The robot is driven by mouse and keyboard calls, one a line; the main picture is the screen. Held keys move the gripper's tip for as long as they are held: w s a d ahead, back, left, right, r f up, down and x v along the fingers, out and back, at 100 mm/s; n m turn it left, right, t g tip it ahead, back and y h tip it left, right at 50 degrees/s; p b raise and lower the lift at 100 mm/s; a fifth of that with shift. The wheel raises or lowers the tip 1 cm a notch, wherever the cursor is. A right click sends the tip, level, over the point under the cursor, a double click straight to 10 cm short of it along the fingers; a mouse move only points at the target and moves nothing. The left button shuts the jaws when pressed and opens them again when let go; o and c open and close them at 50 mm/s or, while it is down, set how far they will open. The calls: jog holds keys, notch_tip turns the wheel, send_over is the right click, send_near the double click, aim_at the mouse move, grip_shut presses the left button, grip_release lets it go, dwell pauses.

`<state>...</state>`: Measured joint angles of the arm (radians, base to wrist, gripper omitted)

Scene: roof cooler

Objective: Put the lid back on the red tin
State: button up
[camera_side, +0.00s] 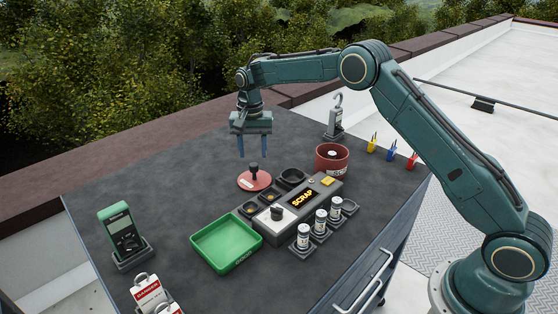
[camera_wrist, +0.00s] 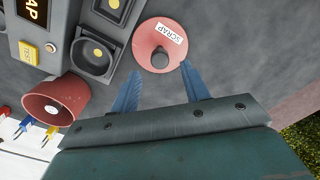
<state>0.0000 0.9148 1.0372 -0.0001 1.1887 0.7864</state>
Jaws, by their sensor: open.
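The red lid (camera_side: 254,181) lies flat on the dark worktop, with a black knob upright at its middle and a white label on it. In the wrist view the lid (camera_wrist: 158,44) shows a label reading SCRAP, and its knob lies beyond and between my fingertips. The red tin (camera_side: 332,160) stands upright and uncovered behind the scrap unit, right of the lid; it also shows in the wrist view (camera_wrist: 55,101). My gripper (camera_side: 252,156) is above the lid, pointing down, open and empty. Its two blue fingers (camera_wrist: 158,75) are apart and do not appear to touch the knob.
The grey SCRAP unit (camera_side: 300,200) with small cups stands right of the lid. A green tray (camera_side: 226,242), white-labelled cylinders (camera_side: 321,222) and a green meter (camera_side: 122,232) are nearer the front. Coloured clips (camera_side: 391,150) lie right of the tin. The worktop left of the lid is clear.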

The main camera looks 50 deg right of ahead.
aim_at(254, 164)
notch_tip(254, 164, up, 4)
jog(key=shift+r, duration=0.3)
dwell(0.6)
